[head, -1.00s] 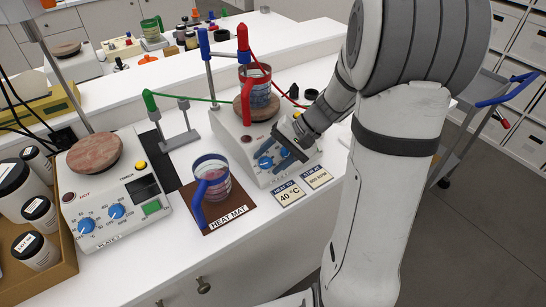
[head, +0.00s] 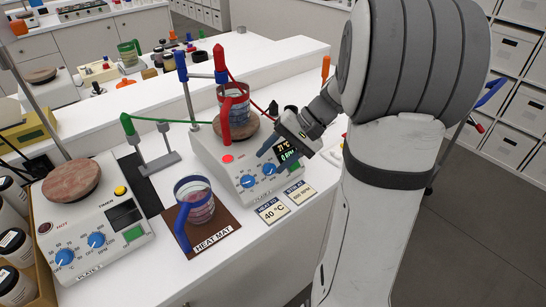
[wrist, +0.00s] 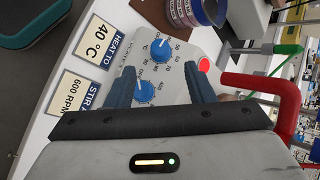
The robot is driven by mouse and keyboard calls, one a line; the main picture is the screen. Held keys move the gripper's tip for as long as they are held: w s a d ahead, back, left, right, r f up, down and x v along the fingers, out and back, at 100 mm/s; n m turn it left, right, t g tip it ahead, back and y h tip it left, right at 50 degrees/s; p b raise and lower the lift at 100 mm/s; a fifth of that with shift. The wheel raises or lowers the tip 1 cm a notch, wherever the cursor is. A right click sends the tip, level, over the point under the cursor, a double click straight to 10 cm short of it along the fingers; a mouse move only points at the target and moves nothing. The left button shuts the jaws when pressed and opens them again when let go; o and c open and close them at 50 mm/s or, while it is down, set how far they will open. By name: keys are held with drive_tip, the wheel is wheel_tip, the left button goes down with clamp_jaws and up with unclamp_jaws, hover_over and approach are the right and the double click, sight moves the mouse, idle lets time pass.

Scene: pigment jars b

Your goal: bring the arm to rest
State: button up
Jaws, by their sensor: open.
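My gripper (head: 276,154) is open and empty. Its two fingers also show in the wrist view (wrist: 160,88), spread in front of the right hot plate's blue knobs. The right hot plate (head: 231,178) is a pale box with two blue knobs, a red button and a lit display, partly covered by the gripper in the head view. A beaker with a red handle (head: 233,106) stands on its round top. I cannot tell whether the fingertips touch the panel.
A blue-handled beaker (head: 197,203) stands on the brown heat mat (head: 226,229). A second hot plate (head: 84,250) is at left, with jars (head: 14,245) beside it. Two label cards (head: 272,211) lie in front. A clamp stand (head: 186,95) rises behind.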

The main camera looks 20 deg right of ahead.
drive_tip(key=s+a+n+h, duration=0.2)
drive_tip(key=s+h, duration=0.1)
drive_tip(key=s, duration=0.1)
drive_tip(key=s+a+n+t+h, duration=0.1)
drive_tip(key=s+a+n+h, duration=0.1)
drive_tip(key=s, duration=0.3)
drive_tip(key=s+a+r+n+h, duration=0.1)
drive_tip(key=s+a+h, duration=0.1)
drive_tip(key=s, duration=0.3)
drive_tip(key=shift+n+t+h, duration=0.3)
drive_tip(key=shift+n+h, duration=0.1)
drive_tip(key=shift+h, duration=0.4)
